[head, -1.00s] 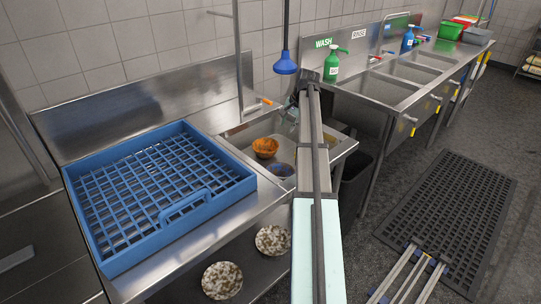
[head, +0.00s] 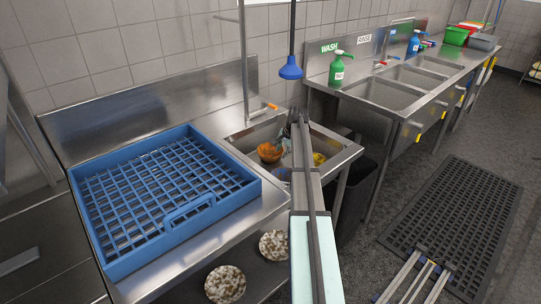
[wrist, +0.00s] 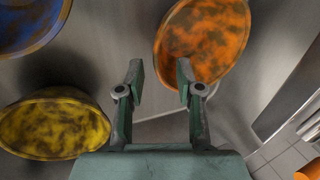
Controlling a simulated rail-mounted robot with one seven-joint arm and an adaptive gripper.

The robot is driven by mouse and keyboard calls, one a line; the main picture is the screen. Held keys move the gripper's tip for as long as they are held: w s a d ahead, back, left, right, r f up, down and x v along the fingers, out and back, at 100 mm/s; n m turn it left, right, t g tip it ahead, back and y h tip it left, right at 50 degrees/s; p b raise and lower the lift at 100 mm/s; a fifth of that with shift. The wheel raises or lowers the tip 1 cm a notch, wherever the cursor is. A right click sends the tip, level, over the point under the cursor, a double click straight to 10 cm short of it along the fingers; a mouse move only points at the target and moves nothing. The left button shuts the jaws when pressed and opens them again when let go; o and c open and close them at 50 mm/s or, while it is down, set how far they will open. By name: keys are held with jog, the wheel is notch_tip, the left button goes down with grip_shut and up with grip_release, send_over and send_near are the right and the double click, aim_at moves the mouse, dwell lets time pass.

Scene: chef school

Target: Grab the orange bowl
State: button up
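The orange bowl (head: 269,152), stained with dark patches, sits tilted in the metal sink basin to the left of my arm. In the wrist view the orange bowl (wrist: 207,38) is at the top, right of centre, its near edge just beyond my fingers. My gripper (wrist: 161,80) is open, with nothing between its fingers. The right finger overlaps the bowl's lower edge in that picture; I cannot tell whether they touch. In the head view my gripper is largely hidden around the far end of my arm.
A dirty yellow bowl (wrist: 55,125) lies lower left in the wrist view, and a dirty blue bowl (wrist: 28,25) upper left. The sink walls (head: 334,146) surround the bowls. A blue dish rack (head: 160,195) stands on the counter left of the sink. A blue plunger-shaped thing (head: 290,70) hangs above.

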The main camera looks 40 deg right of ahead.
aim_at(279, 158)
jog(key=shift+p+x, duration=0.9)
jog(key=shift+x, duration=1.9)
grip_shut()
